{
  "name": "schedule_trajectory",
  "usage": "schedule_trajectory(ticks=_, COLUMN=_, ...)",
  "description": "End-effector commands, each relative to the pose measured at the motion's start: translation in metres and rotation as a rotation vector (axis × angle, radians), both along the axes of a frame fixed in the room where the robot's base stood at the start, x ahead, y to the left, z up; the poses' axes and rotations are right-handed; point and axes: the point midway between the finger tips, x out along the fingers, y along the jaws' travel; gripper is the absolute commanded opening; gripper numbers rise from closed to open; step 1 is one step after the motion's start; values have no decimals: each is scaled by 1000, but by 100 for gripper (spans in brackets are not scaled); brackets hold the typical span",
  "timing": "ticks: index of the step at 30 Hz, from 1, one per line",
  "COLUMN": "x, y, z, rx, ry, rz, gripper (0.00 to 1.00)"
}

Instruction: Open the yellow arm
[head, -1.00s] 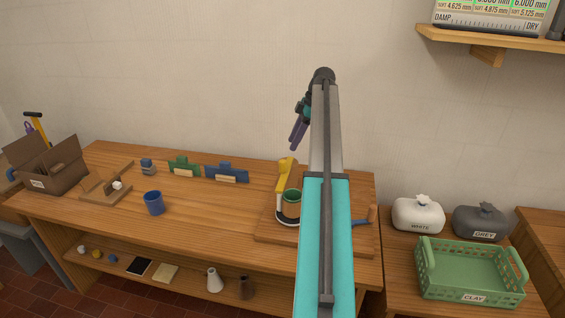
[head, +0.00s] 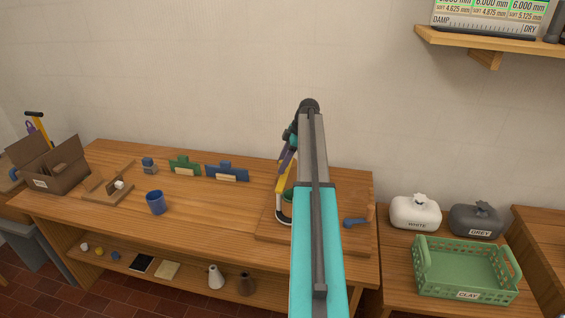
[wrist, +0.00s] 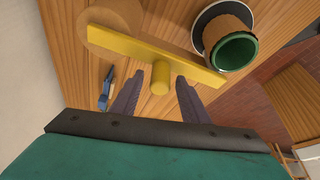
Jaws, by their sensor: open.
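The yellow arm (wrist: 125,44) is a flat bar in the wrist view, with a round yellow knob (wrist: 160,80) pointing toward me. In the head view the yellow arm (head: 282,180) is mostly hidden behind my gripper and arm. My gripper (wrist: 158,77) is open, one purple finger on either side of the knob; I cannot tell whether they touch it. My gripper also shows in the head view (head: 287,160), angled down over the yellow arm. A brown cup with a green inside (wrist: 235,48) stands on a dark disc beside the bar's right end.
A blue tool (head: 354,221) lies on the wooden board to the right. A blue cup (head: 156,202), green and blue blocks and an open cardboard box (head: 50,165) stand further left. The wall is close behind. A green crate (head: 465,265) stands at the right.

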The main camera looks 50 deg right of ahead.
Motion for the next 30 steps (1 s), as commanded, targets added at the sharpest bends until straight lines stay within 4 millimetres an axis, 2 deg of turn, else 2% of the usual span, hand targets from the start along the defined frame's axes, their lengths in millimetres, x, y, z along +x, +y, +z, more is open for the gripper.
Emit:
schedule_trajectory(ticks=9, x=1, y=0, z=-2, rx=0, ry=0, rz=0, gripper=41)
schedule_trajectory(ticks=17, x=0, y=0, z=-1, rx=0, ry=0, rz=0, gripper=0)
schedule_trajectory(ticks=30, x=-2, y=-3, z=-2, rx=-1, ry=0, rz=-25, gripper=0)
